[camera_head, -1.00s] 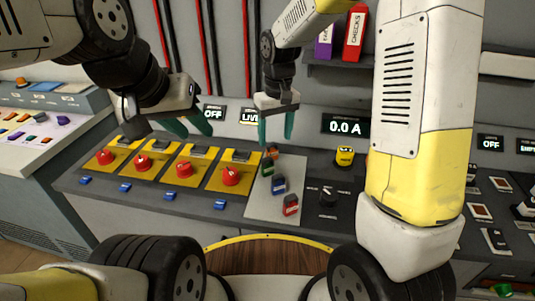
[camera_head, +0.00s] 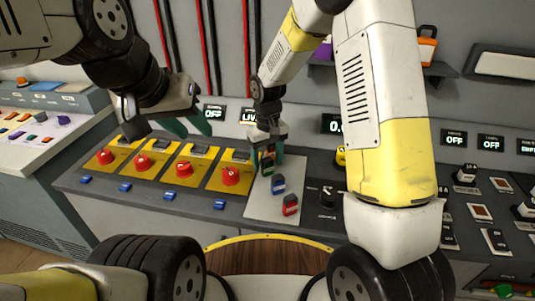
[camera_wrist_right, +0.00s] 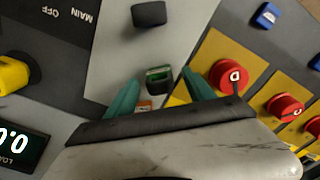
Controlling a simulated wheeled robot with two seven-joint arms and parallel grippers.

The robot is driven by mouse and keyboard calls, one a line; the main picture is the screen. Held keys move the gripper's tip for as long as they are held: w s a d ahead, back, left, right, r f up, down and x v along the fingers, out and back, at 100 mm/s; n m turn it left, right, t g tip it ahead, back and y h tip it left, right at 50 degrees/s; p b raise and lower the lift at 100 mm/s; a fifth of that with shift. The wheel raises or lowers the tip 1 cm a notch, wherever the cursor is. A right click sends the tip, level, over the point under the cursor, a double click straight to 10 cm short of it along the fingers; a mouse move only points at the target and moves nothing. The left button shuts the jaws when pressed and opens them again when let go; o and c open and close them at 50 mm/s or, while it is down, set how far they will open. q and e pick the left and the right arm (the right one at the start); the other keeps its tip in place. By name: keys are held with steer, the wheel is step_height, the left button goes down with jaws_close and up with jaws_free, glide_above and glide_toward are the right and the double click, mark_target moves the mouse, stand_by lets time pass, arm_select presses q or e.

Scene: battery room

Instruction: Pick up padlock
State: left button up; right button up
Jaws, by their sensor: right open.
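Small padlocks stand on a light grey plate (camera_head: 262,208) in the middle of the console. A green padlock (camera_wrist_right: 158,75) sits between the spread teal fingers of my right gripper (camera_head: 267,160), which is open. An orange padlock (camera_wrist_right: 145,103) is closer to the palm, partly hidden by the gripper. A blue padlock (camera_head: 278,184) and a red padlock (camera_head: 290,205) stand nearer the front. I cannot tell whether the fingers touch the green padlock. My left gripper (camera_head: 189,127) is open and empty above the yellow switch panels.
Red rotary switches (camera_head: 230,176) on yellow panels line the console left of the plate. A black selector knob (camera_head: 327,197) is to the right. A larger orange padlock (camera_head: 428,48) stands on the wall shelf (camera_head: 440,69). My right arm hides part of the console.

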jaws_close()
